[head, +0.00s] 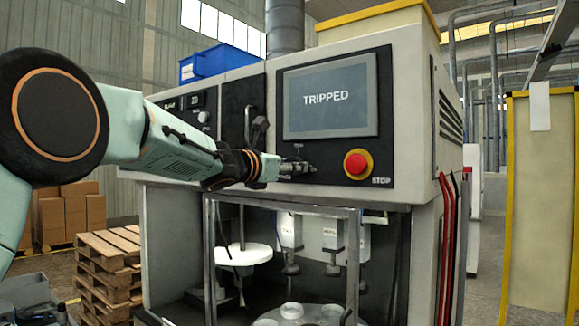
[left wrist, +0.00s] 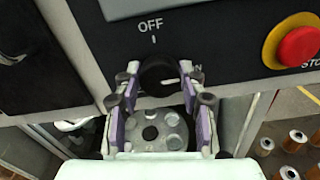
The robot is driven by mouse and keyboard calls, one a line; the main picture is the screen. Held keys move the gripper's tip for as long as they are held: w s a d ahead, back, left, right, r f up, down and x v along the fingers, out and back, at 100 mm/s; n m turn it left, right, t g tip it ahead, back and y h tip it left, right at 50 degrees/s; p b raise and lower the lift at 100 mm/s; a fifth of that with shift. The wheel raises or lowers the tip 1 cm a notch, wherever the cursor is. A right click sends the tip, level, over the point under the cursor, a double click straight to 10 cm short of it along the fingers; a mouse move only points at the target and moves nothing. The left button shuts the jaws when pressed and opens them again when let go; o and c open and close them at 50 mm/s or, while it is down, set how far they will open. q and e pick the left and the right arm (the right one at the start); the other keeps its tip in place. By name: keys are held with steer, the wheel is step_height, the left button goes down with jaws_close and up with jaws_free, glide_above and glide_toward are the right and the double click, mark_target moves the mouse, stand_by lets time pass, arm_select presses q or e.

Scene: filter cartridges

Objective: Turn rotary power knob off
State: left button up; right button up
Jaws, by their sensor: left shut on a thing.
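The black rotary knob (left wrist: 157,72) is on the dark panel in the left wrist view, below the printed word OFF and its tick mark. The knob's white pointer line points right, toward a partly hidden label of which an N shows. My left gripper (left wrist: 158,84) has a finger on each side of the knob and is shut on it. In the head view, my left gripper (head: 297,168) is at the panel below the screen, and it mostly hides the knob there. My right gripper is in neither view.
The screen (head: 330,97) above reads TRIPPED. A red stop button (head: 358,164) on a yellow base sits close to the right of my gripper. Below the panel, a framed opening holds a white disc (head: 244,255) and hanging units. Wooden pallets (head: 105,262) stand at the left.

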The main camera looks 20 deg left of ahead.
arm_select(q)
steer(key=shift+f, duration=0.25)
steer(key=n+p, duration=0.3)
steer(key=n, duration=1.4)
steer(key=shift+f+p, duration=0.15)
steer(key=shift+p, duration=0.15)
steer(key=shift+n, duration=0.5)
steer(key=o, duration=1.1)
steer(key=shift+d+r, duration=0.15)
steer(key=shift+r, duration=0.1)
steer(key=shift+o, duration=0.2)
